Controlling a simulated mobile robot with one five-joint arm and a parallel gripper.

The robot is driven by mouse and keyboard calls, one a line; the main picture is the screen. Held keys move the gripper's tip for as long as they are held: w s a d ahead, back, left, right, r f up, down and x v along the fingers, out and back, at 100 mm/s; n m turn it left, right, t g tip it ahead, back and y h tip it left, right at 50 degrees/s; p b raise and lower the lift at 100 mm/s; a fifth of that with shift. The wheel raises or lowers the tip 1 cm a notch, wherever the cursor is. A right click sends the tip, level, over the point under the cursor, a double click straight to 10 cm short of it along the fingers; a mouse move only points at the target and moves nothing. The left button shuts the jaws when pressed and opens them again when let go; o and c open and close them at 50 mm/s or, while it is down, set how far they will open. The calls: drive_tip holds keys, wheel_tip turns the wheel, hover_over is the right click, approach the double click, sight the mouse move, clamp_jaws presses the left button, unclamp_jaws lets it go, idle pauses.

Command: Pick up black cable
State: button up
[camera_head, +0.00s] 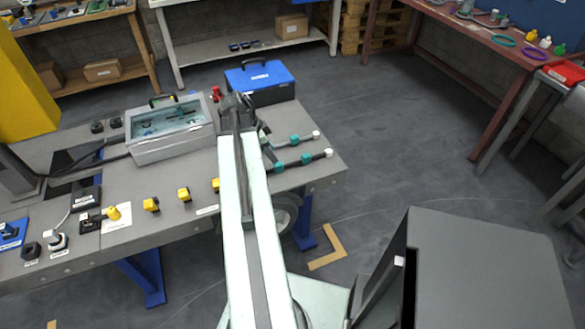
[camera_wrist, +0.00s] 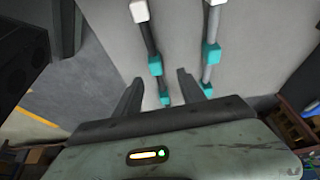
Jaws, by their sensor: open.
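The black cable (camera_head: 292,163) lies on the right end of the grey workbench, with teal collars and a white end. In the wrist view the black cable (camera_wrist: 149,38) runs down the left-centre of the picture. Its lower teal collar shows between the fingers of my gripper (camera_wrist: 158,86), which is open and empty. I cannot tell the height of the fingers above it. A similar grey cable (camera_head: 303,138) lies beside it, farther back. It also shows in the wrist view (camera_wrist: 207,70), to the right of the right finger. My arm partly hides the bench.
A blue toolbox (camera_head: 259,80) stands at the bench's back edge, and a grey open-topped case (camera_head: 170,130) is left of my arm. Several yellow-topped parts (camera_head: 184,194) line the front. A dark grey cabinet (camera_head: 490,270) stands at lower right. The floor right of the bench is clear.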

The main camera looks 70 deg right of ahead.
sight(281, 163)
drive_tip(key=shift+s+d, duration=0.1)
drive_tip(key=shift+s, duration=0.15)
drive_tip(key=b+x, duration=0.2)
drive_tip(key=shift+f, duration=0.35)
drive_tip(key=b+x, duration=0.2)
drive_tip(key=s+b+x, duration=0.1)
drive_tip(key=b+x, duration=0.2)
drive_tip(key=shift+r, duration=0.1)
drive_tip(key=shift+c, duration=0.4)
clamp_jaws()
